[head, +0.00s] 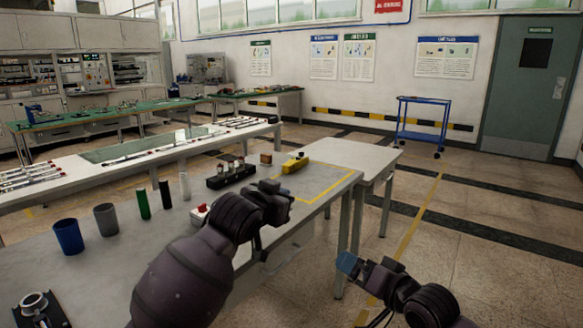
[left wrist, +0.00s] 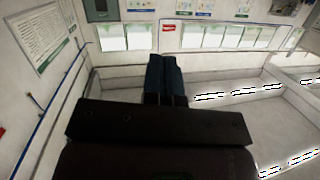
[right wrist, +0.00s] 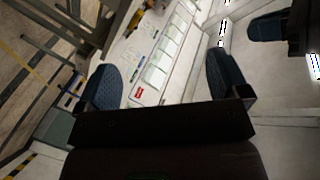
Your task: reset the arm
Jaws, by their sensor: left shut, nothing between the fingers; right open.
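My left arm reaches over the near grey table in the head view, but its fingers cannot be made out there. In the left wrist view my left gripper (left wrist: 165,75) has its two blue fingers together with nothing between them. My right gripper (head: 348,264) is low at the right of the head view, over the floor beyond the table's right side. In the right wrist view my right gripper (right wrist: 165,80) has its blue fingers wide apart and is empty. Another blue finger, seemingly my left gripper's, shows at the top right of that view.
The near table (head: 130,260) holds a blue cup (head: 68,236), a grey cup (head: 106,219), a green cylinder (head: 143,204), a black rack (head: 230,176) and a yellow tool (head: 294,163). A blue cart (head: 421,130) stands by the wall. Floor at right is clear.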

